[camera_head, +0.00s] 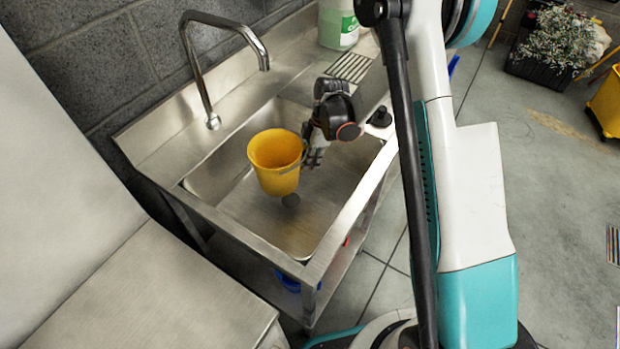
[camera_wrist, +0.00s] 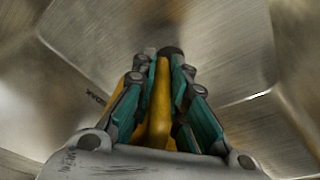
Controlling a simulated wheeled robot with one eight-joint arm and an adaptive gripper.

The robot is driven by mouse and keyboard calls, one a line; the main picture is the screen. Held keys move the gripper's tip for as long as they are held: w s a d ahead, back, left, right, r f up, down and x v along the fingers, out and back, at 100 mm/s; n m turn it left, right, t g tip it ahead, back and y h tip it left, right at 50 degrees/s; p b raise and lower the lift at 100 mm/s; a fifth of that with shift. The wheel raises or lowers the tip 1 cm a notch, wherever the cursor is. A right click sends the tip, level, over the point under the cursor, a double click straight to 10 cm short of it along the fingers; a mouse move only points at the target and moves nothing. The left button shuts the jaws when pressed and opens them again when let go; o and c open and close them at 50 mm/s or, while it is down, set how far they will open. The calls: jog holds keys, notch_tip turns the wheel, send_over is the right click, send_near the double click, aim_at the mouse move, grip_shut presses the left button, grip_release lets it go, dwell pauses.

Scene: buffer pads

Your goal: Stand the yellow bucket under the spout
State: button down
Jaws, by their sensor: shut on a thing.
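The yellow bucket (camera_head: 276,165) is upright over the sink basin (camera_head: 318,213) in the head view. My gripper (camera_head: 308,155) is at its right side and shut on its wall. In the wrist view the yellow wall (camera_wrist: 160,105) shows between the two teal fingers of my gripper (camera_wrist: 162,75). The chrome spout (camera_head: 264,62) arches from the back of the sink, behind and above the bucket. The bucket looks held above the basin floor; its exact height is hard to tell.
A white-and-green bottle (camera_head: 338,25) stands at the sink's back right, near a ridged drainboard (camera_head: 350,67). The sink's front rim (camera_head: 345,220) and the grey wall (camera_head: 100,60) bound the space. A steel counter (camera_head: 150,290) is at the lower left. The front of the basin is clear.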

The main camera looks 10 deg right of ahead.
jog(key=shift+d+b+x, duration=0.25)
jog(key=shift+b+x, duration=0.05)
jog(key=shift+x, duration=0.95)
jog(key=shift+d+b+x, duration=0.25)
jog(key=shift+b+x, duration=0.1)
jog(key=shift+x, duration=0.9)
jog(key=shift+d+b+x, duration=0.25)
jog(key=shift+b+x, duration=0.05)
jog(key=shift+x, duration=0.9)
jog(key=shift+f, duration=0.2)
jog(key=shift+f, duration=0.15)
jog(key=c, duration=1.6)
grip_release()
